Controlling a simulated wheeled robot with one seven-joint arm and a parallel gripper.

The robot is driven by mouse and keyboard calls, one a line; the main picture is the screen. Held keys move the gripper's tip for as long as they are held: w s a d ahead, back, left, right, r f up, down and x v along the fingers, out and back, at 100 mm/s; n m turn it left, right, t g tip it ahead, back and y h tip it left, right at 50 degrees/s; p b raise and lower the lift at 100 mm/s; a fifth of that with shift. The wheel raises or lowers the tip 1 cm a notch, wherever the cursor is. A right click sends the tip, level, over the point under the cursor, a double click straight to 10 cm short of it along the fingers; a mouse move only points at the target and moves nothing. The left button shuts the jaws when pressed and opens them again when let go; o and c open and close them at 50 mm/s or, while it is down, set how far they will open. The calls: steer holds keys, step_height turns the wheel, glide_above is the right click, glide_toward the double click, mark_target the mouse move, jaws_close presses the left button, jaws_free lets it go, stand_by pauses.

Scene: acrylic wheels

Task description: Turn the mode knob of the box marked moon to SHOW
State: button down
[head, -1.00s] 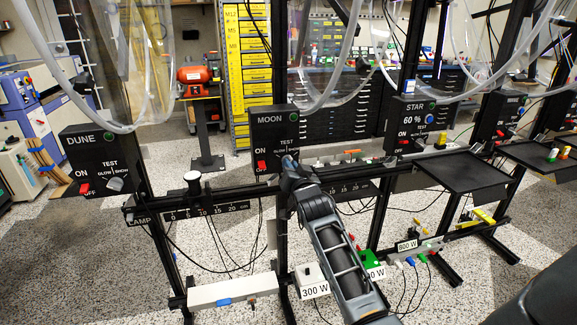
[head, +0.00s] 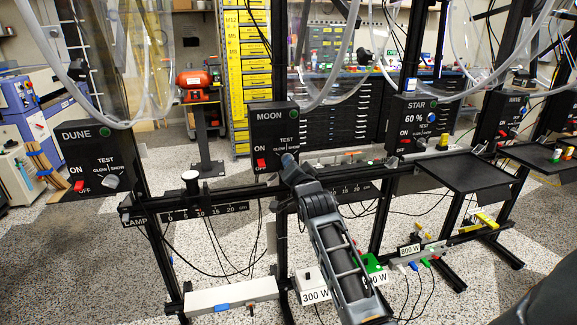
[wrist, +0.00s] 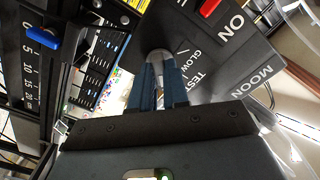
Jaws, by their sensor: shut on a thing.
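The black box marked MOON (head: 266,126) is mounted on a dark post left of the picture's middle in the head view. It has a red ON switch (head: 261,163), a green light on top right and a TEST, GLOW, SHOW scale. In the wrist view the same box face (wrist: 232,52) fills the upper right. My gripper (head: 288,158) is at the box's lower right corner. Its blue fingers are shut on the grey mode knob (wrist: 160,56), of which only the rounded end shows. The fingers and arm hide where the knob points.
The DUNE box (head: 98,152) is at left and the STAR box (head: 416,120) at right. Black trays (head: 462,172) stick out at right. Clear hoses hang above.

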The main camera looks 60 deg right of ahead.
steer(key=shift+f, duration=0.1)
stand_by(0.3)
steer(key=m+b, duration=0.2)
steer(key=shift+m, duration=0.4)
steer(key=c, duration=1)
jaws_free()
steer(key=v, duration=0.7)
steer(key=shift+b, duration=0.35)
